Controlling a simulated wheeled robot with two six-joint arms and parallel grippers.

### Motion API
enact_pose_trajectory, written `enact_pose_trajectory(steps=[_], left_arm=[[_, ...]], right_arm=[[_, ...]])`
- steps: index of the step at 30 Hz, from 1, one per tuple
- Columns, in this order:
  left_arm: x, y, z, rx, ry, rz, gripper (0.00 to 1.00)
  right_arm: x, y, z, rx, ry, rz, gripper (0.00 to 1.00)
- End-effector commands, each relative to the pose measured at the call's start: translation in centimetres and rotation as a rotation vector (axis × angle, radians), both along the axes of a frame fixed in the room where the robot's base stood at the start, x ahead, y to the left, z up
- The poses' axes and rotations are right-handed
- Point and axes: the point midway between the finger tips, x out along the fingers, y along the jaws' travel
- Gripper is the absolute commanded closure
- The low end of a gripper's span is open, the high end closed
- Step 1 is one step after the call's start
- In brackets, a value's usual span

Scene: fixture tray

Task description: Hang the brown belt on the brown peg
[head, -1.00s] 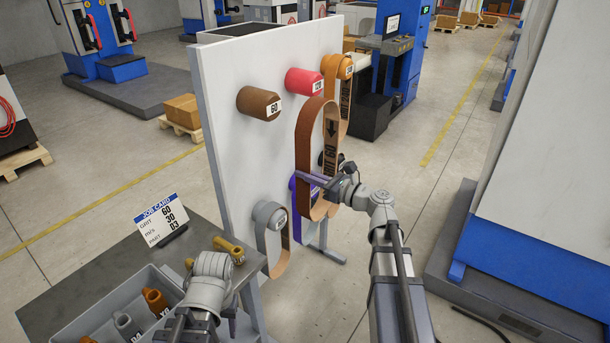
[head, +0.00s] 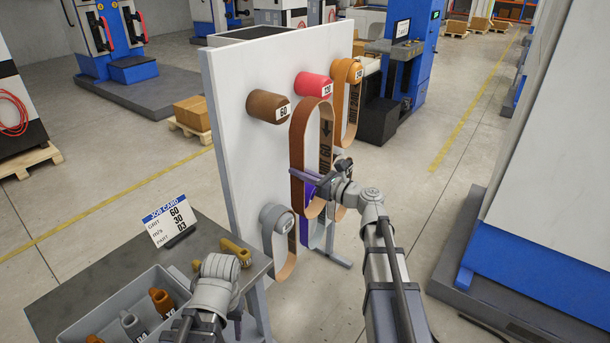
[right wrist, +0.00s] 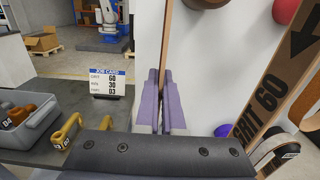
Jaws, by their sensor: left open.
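The brown belt (head: 298,140), marked GRIT 60, is a tall loop hanging upright in front of the white board. My right gripper (head: 303,176) is shut on its near side, low on the loop. In the right wrist view the belt's thin edge (right wrist: 166,45) rises from between the purple fingers (right wrist: 164,100). The brown peg (head: 268,106), labelled 60, sticks out at the board's upper left. The belt is apart from it, to its right. My left gripper (head: 232,305) is low at the left by the table; its fingertips are mostly hidden behind its wrist.
A red peg (head: 312,85) and an orange peg with a belt (head: 346,72) are right of the brown peg. A grey peg (head: 275,215) below carries another belt. The table (head: 120,255) holds a grey bin (head: 95,318), job card (head: 166,220) and mustard fitting (head: 237,252).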

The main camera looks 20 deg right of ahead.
Motion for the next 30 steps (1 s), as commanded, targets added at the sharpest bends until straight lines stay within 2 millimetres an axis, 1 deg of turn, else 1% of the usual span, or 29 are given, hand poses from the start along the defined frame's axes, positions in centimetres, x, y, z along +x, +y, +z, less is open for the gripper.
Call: enact_pose_trajectory(steps=[6, 13, 30], left_arm=[[0.0, 0.0, 0.0, 0.000, 0.000, 0.000, 0.50], [0.0, 0.0, 0.0, 0.000, 0.000, 0.000, 0.50], [0.0, 0.0, 0.0, 0.000, 0.000, 0.000, 0.50]], right_arm=[[1.2, 0.9, 0.0, 0.000, 0.000, 0.001, 1.00], [2.1, 1.6, 0.0, 0.000, 0.000, 0.000, 1.00], [2.5, 2.0, 0.0, 0.000, 0.000, 0.000, 1.00]])
